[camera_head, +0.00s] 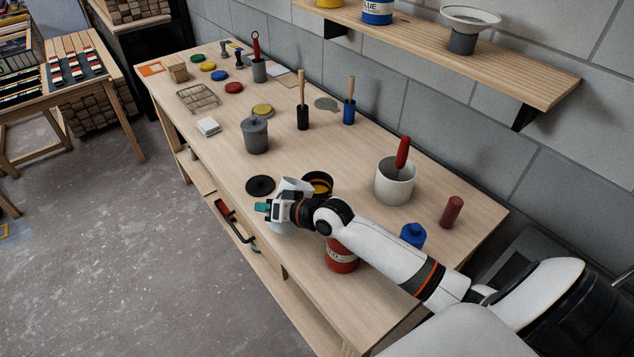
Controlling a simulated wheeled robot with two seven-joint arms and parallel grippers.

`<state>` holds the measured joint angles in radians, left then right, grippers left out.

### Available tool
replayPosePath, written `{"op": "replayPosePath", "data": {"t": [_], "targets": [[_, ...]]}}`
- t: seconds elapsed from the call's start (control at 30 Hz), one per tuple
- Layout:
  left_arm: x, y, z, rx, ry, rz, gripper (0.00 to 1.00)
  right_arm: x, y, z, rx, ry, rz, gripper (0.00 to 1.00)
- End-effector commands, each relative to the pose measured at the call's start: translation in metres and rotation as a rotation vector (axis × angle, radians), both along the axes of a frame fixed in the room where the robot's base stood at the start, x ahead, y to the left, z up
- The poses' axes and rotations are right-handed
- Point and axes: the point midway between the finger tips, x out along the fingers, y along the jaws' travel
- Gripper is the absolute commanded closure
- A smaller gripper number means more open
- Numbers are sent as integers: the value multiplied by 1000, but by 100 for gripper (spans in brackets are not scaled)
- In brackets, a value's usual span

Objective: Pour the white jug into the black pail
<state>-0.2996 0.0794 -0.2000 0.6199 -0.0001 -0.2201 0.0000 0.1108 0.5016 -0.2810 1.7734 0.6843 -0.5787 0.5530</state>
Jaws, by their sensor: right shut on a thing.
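The white jug (296,184) is near the front edge of the workbench, partly hidden behind my right gripper. My right gripper (268,208) is shut on the jug. The black pail (318,178) is just right of and behind the jug, with a yellowish inside showing at its open top. My gripper and arm hide the pail's lower part. The jug's top is close to the pail's rim; I cannot tell whether they touch, how far the jug tilts, or whether anything flows. My left gripper is not in view.
A black lid (260,185) lies left of the jug. A red can (342,256) stands below my right forearm. A white pot (395,181) with a red-handled tool, a blue bottle (412,235) and a dark red cylinder (451,211) are to the right. A lidded grey pail (255,135) stands farther back.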

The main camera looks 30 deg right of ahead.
Motion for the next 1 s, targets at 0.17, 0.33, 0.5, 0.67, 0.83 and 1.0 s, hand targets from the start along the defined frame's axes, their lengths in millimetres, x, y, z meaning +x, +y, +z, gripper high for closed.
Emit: {"op": "replayPosePath", "data": {"t": [0.17, 0.33, 0.5, 0.67, 0.83, 1.0], "targets": [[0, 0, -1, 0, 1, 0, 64, 1, -1, 4, 12, 0, 0, 100], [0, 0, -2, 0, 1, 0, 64, 1, -2, 6, 25, 4, 0, 100], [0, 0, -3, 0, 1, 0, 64, 2, -2, 7, 36, 9, 0, 100], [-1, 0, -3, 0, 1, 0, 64, 2, -3, 9, 47, 12, 0, 100], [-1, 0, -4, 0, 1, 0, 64, 2, -4, 10, 58, 16, 0, 100], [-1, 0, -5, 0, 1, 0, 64, 2, -5, 12, 70, 20, 0, 100]]}}
